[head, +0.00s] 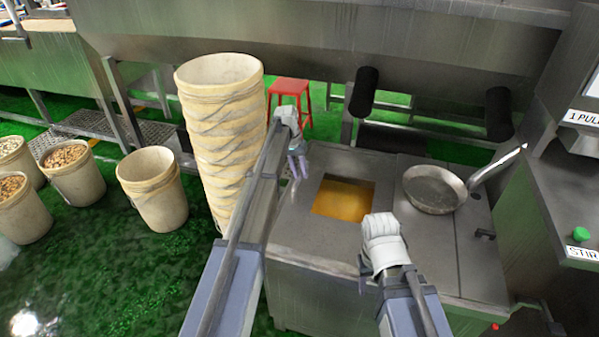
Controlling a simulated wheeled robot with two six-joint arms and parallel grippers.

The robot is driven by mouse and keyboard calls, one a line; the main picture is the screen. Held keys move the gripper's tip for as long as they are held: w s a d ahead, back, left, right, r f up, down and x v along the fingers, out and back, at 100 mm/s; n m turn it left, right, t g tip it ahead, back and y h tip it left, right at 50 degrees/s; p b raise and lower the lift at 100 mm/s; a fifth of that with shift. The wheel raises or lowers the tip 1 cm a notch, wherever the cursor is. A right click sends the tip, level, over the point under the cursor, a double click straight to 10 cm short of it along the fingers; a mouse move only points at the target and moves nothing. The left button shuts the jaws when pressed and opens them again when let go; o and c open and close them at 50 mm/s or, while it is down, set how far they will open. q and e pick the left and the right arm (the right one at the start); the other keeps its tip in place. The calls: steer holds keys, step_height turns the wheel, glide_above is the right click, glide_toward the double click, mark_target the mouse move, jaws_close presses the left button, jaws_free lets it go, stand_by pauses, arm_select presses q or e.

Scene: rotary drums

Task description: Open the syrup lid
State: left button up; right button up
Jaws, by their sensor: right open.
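The steel syrup tank (300,231) has a square opening in its top, with amber syrup (343,200) showing inside. I cannot make out a separate lid over this opening. My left gripper (298,166) is above the tank's back left, left of and behind the opening. My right gripper (380,228) is at the front right of the opening. It is open, seen from behind, and its white body hides its fingertips.
A round steel pan (433,189) sits on the tank top to the right. A tall stack of buckets (222,130) stands left of the tank. Several buckets of nuts (73,172) and an empty bucket (152,190) stand on the green floor. A red stool (289,90) is behind.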

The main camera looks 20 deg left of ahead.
arm_select(q)
jaws_close()
stand_by(1.0)
